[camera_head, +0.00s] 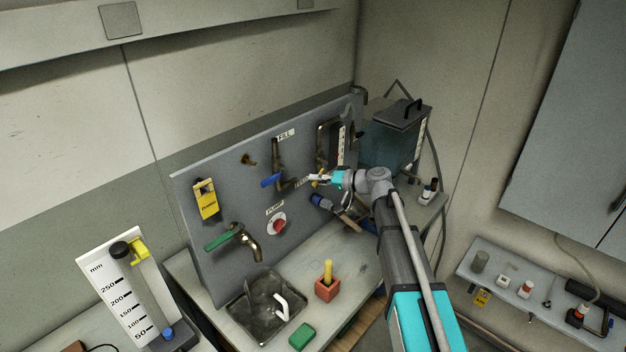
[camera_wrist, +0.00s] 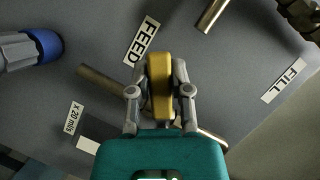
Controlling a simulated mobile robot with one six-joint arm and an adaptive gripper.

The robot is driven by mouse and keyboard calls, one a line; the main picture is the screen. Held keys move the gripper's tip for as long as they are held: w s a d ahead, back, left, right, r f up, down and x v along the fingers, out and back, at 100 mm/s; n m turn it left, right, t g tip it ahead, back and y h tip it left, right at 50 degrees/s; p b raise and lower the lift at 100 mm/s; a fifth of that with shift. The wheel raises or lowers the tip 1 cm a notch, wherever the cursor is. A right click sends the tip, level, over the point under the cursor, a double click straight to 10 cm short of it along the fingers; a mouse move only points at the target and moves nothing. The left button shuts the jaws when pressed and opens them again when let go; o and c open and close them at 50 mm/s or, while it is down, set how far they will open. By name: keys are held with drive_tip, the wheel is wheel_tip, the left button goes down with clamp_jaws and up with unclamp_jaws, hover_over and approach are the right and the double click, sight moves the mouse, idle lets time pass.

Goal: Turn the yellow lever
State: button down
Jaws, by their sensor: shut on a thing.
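The yellow lever (camera_wrist: 160,85) shows in the wrist view, below the FEED label (camera_wrist: 141,42) on the grey panel. My gripper (camera_wrist: 160,78) is shut on the lever, with one finger along each side of it. In the head view my gripper (camera_head: 322,177) reaches the right part of the panel. Only a small yellow bit of the lever (camera_head: 318,183) shows there, and the gripper hides the rest. A brass pipe runs behind the lever in the wrist view.
A blue lever (camera_head: 271,181) sits left of my gripper under the FILL label. Below are a red PUMP button (camera_head: 278,224), a green-handled tap (camera_head: 222,241), a sink (camera_head: 262,306) and a red block holding a yellow piece (camera_head: 327,284). A lidded tank (camera_head: 392,140) stands behind right.

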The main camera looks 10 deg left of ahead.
drive_tip(key=shift+w+r, duration=0.1)
drive_tip(key=shift+w, duration=0.15)
drive_tip(key=c, duration=0.5)
unclamp_jaws()
drive_tip(key=shift+d, duration=0.1)
drive_tip(key=shift+c, duration=0.2)
drive_tip(key=shift+s, duration=0.15)
